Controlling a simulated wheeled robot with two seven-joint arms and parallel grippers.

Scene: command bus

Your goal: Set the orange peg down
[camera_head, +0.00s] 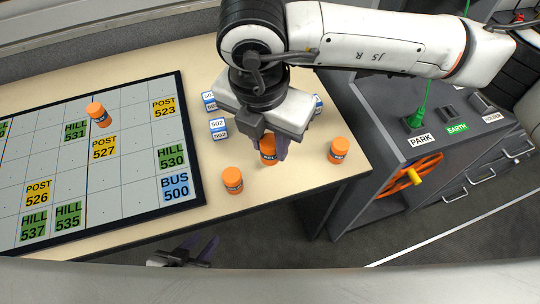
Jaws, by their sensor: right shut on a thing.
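My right gripper (268,153) reaches down over the tabletop and is shut on an orange peg (268,146) with a dark label band. The fingers partly hide this peg, and I cannot tell whether its base touches the table. Other orange pegs stand nearby: one to its left (232,180), one to its right (339,150), and one on the map board (98,114). My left gripper (198,250) is low in the view, in front of the table edge, its two fingers apart and empty.
The dark-framed map board (125,147) carries yellow, green and blue labelled tiles. Blue-white 502 blocks (218,128) stand beside it, another partly hidden behind the gripper. A grey cabinet (410,170) with an orange wheel (413,175) stands right of the table (205,215).

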